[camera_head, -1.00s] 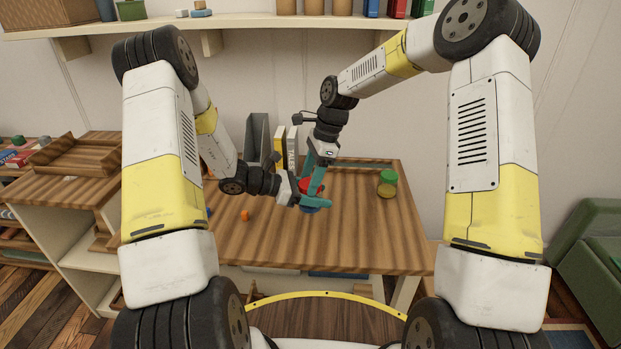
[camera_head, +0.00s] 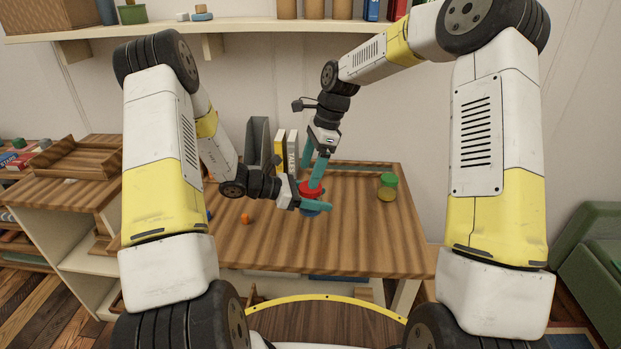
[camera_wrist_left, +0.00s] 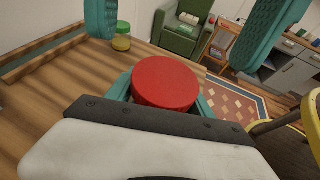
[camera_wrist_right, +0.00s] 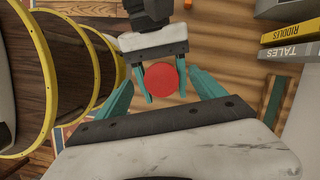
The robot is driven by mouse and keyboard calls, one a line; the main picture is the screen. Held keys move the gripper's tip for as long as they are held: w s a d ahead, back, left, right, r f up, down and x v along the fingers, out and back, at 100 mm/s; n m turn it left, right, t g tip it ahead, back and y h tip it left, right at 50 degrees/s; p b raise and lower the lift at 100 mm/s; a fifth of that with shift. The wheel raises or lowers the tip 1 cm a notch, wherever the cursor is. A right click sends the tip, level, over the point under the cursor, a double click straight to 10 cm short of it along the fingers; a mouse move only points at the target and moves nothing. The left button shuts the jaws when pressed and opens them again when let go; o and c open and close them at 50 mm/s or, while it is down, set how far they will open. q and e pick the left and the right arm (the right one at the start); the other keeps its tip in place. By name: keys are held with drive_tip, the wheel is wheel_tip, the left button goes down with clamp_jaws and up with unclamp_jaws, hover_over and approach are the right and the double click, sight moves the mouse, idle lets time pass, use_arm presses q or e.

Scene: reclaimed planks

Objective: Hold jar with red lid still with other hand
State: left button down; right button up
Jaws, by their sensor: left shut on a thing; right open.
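The jar with the red lid (camera_head: 311,188) stands on the wooden table, its body mostly hidden by my left gripper. My left gripper (camera_head: 315,205) is shut on the jar, with its teal fingers on either side below the lid. The red lid shows from close up in the left wrist view (camera_wrist_left: 166,80), and round and uncovered in the right wrist view (camera_wrist_right: 161,79). My right gripper (camera_head: 314,172) points down from above, open, with its fingers apart over the lid and nothing between them.
A jar with a green lid (camera_head: 388,184) stands to the right on the table. Upright books (camera_head: 292,150) and a grey holder (camera_head: 258,140) stand behind on the left. A small orange object (camera_head: 245,217) lies left of the grippers. The table's front right is clear.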

drive_tip(key=d+r, duration=0.1)
drive_tip(key=r, duration=0.1)
drive_tip(key=d+r, duration=0.1)
drive_tip(key=r, duration=0.1)
drive_tip(key=w+d+r, duration=0.1)
drive_tip(key=d+r, duration=0.1)
drive_tip(key=shift+r, duration=0.25)
drive_tip(key=x, duration=1.1)
drive_tip(key=shift+a+f, duration=0.2)
drive_tip(key=c, duration=1.3)
drive_tip(key=o, duration=1.2)
